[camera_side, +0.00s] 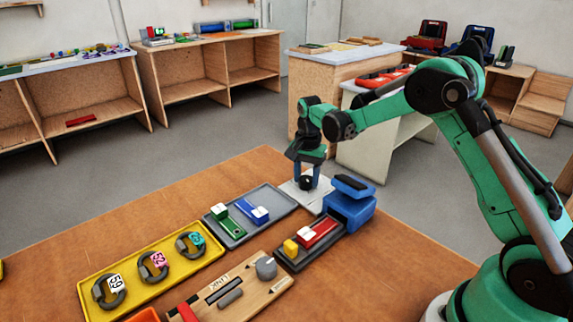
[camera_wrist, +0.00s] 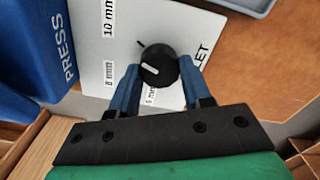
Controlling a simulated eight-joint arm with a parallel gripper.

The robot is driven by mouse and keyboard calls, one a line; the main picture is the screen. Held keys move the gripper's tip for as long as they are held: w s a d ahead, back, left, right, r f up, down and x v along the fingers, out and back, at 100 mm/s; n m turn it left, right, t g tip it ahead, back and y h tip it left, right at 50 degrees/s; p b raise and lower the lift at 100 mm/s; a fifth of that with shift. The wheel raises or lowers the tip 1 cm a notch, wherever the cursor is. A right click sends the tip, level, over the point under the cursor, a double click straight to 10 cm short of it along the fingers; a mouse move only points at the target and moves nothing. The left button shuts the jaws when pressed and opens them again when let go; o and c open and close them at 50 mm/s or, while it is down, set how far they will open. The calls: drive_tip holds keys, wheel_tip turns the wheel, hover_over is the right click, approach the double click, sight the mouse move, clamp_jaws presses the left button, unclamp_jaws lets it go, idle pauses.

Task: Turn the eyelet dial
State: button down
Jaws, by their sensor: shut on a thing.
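The eyelet dial (camera_wrist: 160,62) is a round black knob with a short white mark, set on a white plate (camera_wrist: 120,45). The plate reads 10 mm, 8 mm and 5 mm, plus partly hidden lettering ending in "LET". The white mark lies left of the knob's centre; which label it points to is hard to tell. My gripper (camera_wrist: 157,88) has its blue fingers on either side of the dial and is shut on it. In the side view, my gripper (camera_side: 306,178) points down over the dial (camera_side: 306,183) on the white plate (camera_side: 288,186).
A blue press (camera_side: 348,205) stands right beside the plate; it also shows in the wrist view (camera_wrist: 35,50). A grey tray (camera_side: 232,242) with green and blue tools, a yellow tray (camera_side: 90,288) with numbered rings, a dark tray (camera_side: 297,263) and a wooden board (camera_side: 262,295) lie nearby.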

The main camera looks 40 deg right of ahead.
sight(306, 178)
drive_tip(key=n, duration=0.5)
drive_tip(key=shift+w+n, duration=0.1)
drive_tip(key=shift+n, duration=2.3)
drive_tip(key=shift+c, duration=1.9)
unclamp_jaws()
drive_tip(key=shift+r, duration=2.8)
